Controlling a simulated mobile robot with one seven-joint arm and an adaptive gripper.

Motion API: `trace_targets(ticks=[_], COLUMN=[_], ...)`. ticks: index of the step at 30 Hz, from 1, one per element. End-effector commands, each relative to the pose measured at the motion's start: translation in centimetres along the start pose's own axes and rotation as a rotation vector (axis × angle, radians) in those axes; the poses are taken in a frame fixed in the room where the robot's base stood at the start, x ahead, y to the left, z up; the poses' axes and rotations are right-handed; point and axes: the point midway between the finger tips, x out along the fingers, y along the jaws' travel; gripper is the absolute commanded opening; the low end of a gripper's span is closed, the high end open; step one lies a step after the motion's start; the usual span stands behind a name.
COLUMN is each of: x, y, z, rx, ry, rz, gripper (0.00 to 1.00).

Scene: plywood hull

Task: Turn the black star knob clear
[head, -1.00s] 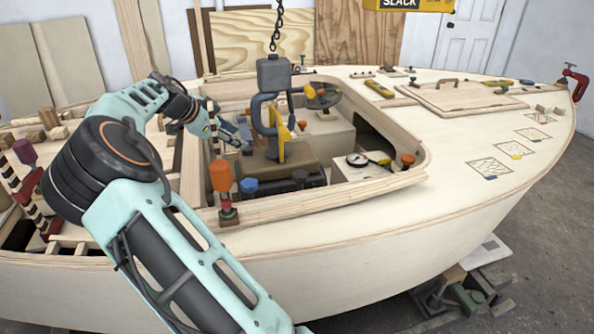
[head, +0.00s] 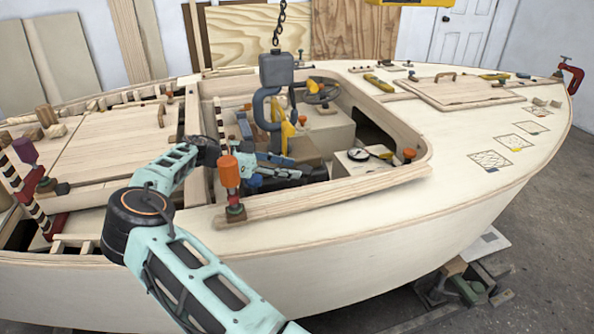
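My arm reaches over the cockpit's near side, and my gripper (head: 288,170) is low inside the cockpit, seen small and from the side. Its dark and blue parts lie among dark fittings in front of a brown box (head: 300,148). I cannot make out the black star knob for certain; it is either hidden by my gripper or lost among these dark parts. Whether my gripper touches anything, and whether its fingers are open, cannot be told.
A grey hook block (head: 277,70) hangs on a chain above the cockpit, close to my gripper. A red-orange clamp (head: 229,172) stands on the near coaming beside my arm. A round gauge (head: 358,154) sits on a pale box at right.

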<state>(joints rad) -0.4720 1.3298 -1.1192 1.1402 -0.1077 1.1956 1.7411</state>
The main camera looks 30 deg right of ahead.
Motion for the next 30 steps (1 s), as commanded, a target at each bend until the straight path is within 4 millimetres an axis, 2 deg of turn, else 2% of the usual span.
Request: trace_targets(ticks=[1, 6, 16, 27, 30], x=[0.9, 2.5, 3.0, 2.9, 2.9], y=[0.1, 0.0, 0.0, 0.0, 0.0], z=[0.0, 0.0, 0.0, 0.0, 0.0], rx=[0.001, 0.000, 0.000, -0.001, -0.001], ry=[0.000, 0.000, -0.001, -0.001, -0.001], rz=[0.002, 0.000, -0.001, -0.001, -0.001], gripper=[0.40, 0.40, 0.40, 0.00, 0.00])
